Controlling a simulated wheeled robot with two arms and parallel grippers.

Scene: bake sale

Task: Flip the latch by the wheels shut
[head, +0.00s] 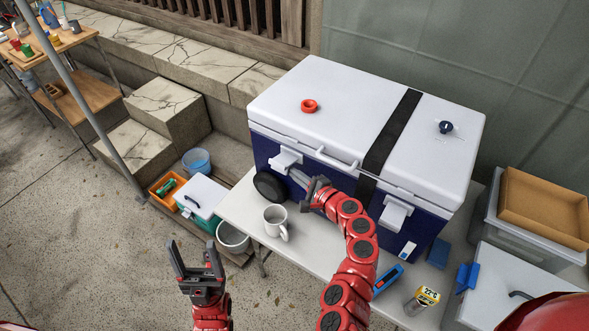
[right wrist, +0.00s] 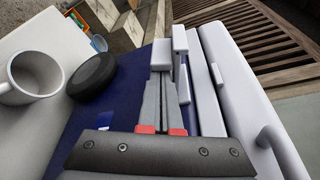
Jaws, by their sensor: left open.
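A big cooler with a blue body (head: 262,146) and white lid (head: 355,100) stands on a white table. Its white left latch (head: 285,160) sits at the front, just above the black wheel (head: 268,187), and its flap sticks outward from the body. In the right wrist view the latch (right wrist: 180,42) is just beyond my fingertips, with the wheel (right wrist: 93,75) to the left. My right gripper (head: 299,178) is shut, its tips close below the latch; contact is unclear. My left gripper (head: 195,262) is open and empty, left of the table.
A second white latch (head: 396,212) is at the cooler's front right. A mug (head: 275,220) stands before the wheel; it also shows in the right wrist view (right wrist: 35,80). A lid handle (head: 337,159), a can (head: 421,300) and a blue tool (head: 388,279) are nearby.

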